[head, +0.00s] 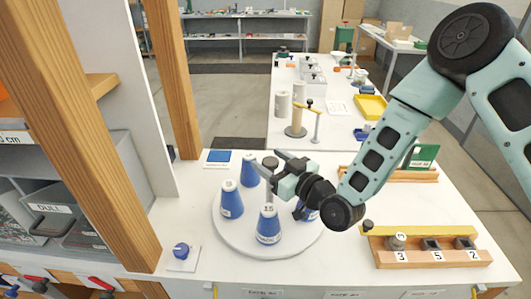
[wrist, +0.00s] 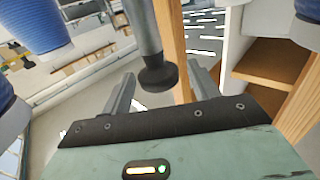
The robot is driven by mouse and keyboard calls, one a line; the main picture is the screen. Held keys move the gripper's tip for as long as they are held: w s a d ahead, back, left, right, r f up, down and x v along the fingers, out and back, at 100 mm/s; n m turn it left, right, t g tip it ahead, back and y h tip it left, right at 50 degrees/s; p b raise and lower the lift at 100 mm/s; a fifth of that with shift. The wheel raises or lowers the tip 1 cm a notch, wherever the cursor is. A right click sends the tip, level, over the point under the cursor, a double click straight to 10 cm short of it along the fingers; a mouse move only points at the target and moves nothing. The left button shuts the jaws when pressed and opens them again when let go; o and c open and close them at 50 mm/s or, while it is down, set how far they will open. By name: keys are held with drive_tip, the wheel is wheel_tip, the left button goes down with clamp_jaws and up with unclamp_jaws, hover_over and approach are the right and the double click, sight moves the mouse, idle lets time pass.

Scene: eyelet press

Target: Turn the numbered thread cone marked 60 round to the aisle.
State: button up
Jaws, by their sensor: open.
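A round white turntable (head: 225,228) carries several blue thread cones. The front cone (head: 268,228) is marked 15. The left cone (head: 231,203) and back cone (head: 248,172) have labels too small to read. The right cone (head: 309,214) is partly hidden by my arm. I cannot make out which cone is marked 60. A grey centre post (head: 270,188) stands among them. My gripper (head: 266,158) is open at the post's top. In the wrist view the post (wrist: 145,25) with its dark knob (wrist: 157,78) appears between my fingers; contact cannot be told. Blue cones (wrist: 35,22) show at the left there.
A blue knob (head: 181,250) on a white plate sits left of the turntable. A wooden post (head: 95,130) and shelving stand further left. A wooden block (head: 430,257) with slots 3, 5 and 2 lies at right. A stand with a yellow arm (head: 297,128) is behind.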

drive_tip(key=shift+x, duration=1.2)
clamp_jaws()
